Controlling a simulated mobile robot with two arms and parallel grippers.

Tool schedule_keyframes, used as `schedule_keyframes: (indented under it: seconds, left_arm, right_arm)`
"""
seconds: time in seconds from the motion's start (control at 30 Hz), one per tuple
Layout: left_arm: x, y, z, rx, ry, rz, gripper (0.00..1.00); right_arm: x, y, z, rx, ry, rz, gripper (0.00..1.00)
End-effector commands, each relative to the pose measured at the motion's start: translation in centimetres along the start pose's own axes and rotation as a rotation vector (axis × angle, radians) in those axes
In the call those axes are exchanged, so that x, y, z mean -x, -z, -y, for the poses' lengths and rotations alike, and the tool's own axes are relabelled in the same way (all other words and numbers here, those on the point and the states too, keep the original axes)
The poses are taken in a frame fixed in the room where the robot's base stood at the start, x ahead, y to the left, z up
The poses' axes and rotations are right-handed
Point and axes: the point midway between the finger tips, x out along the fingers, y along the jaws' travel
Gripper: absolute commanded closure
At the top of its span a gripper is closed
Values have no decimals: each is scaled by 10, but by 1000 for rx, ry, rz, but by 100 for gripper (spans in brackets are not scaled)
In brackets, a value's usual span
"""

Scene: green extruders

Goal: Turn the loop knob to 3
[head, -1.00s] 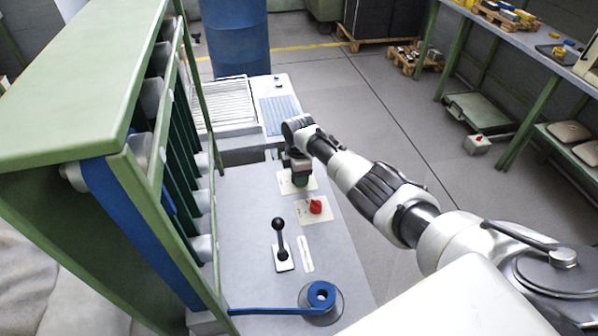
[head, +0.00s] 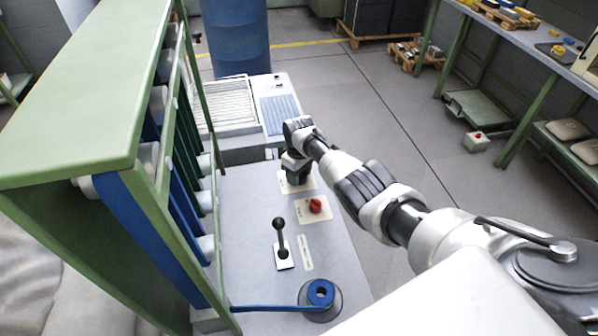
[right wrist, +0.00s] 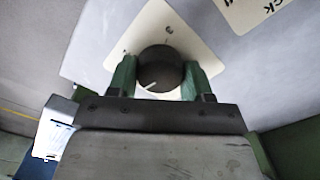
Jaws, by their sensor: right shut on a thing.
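The loop knob (right wrist: 160,68) is a round dark knob on a cream plate (right wrist: 150,28), seen in the right wrist view. A white line on its face points to the lower left of that view. My right gripper (right wrist: 160,80) has its green fingers on both sides of the knob and is shut on it. In the head view my right gripper (head: 297,177) reaches down onto the farthest cream plate (head: 284,186) of the grey bench and hides the knob. The plate's numbers are too small or hidden to read. My left gripper is not in view.
A red knob (head: 316,206) sits on a nearby plate. A black-handled lever (head: 280,240) and a blue spool (head: 321,293) stand nearer on the bench (head: 245,215). A green frame (head: 80,85) rises at the left.

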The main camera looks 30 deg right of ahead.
Motion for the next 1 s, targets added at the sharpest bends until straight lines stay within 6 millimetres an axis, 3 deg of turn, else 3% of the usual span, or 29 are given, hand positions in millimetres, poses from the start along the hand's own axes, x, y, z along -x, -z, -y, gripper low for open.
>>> schedule_keyframes:
  seconds: [1.0]
  left_arm:
    - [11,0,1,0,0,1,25]
  right_arm:
    - [0,0,0,-966,1,1,73]
